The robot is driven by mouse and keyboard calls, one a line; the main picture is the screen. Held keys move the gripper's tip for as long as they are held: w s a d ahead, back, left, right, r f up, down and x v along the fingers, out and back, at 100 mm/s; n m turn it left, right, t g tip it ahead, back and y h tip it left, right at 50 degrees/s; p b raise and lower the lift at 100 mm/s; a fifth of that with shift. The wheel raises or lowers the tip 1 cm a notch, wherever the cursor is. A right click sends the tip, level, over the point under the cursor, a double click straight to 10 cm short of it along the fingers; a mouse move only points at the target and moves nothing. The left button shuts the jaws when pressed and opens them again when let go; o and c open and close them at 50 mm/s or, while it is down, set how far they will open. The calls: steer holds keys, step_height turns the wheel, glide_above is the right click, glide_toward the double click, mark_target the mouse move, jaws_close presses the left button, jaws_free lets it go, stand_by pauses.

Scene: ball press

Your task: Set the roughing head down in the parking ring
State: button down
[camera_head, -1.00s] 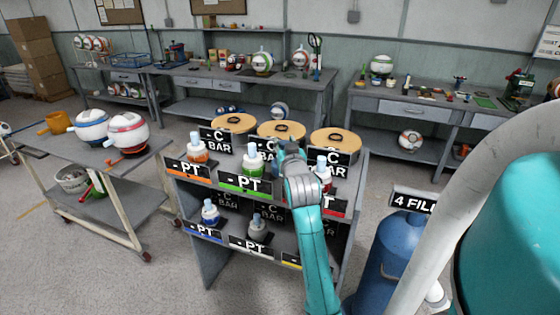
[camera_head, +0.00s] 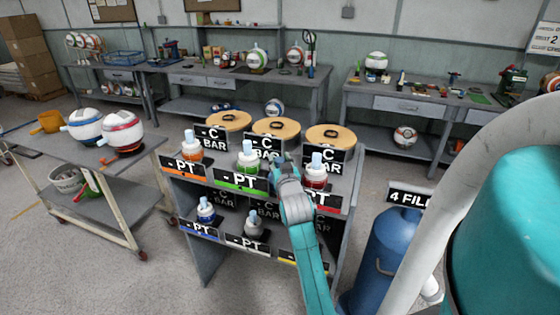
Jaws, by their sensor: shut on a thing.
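My gripper (camera_head: 281,166) is at the end of the teal arm, in front of the upper shelf, between the green-based bottle (camera_head: 248,156) and the red-based bottle (camera_head: 315,172). My wrist hides most of its fingers. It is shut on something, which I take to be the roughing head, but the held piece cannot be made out. Three tan round discs, at left (camera_head: 229,120), middle (camera_head: 276,128) and right (camera_head: 331,136), lie along the back of the stand, each with a dark ring on top. I cannot tell whether one of these is the parking ring.
The grey stand (camera_head: 205,258) holds several bottles and labelled plates on two levels. A blue cylinder (camera_head: 385,265) stands close to its right. A cart (camera_head: 40,150) with two striped balls is on the left. Benches line the back wall. Bare floor lies between.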

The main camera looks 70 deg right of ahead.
steer(key=c, duration=0.7)
jaws_free()
steer(key=shift+f, duration=0.15)
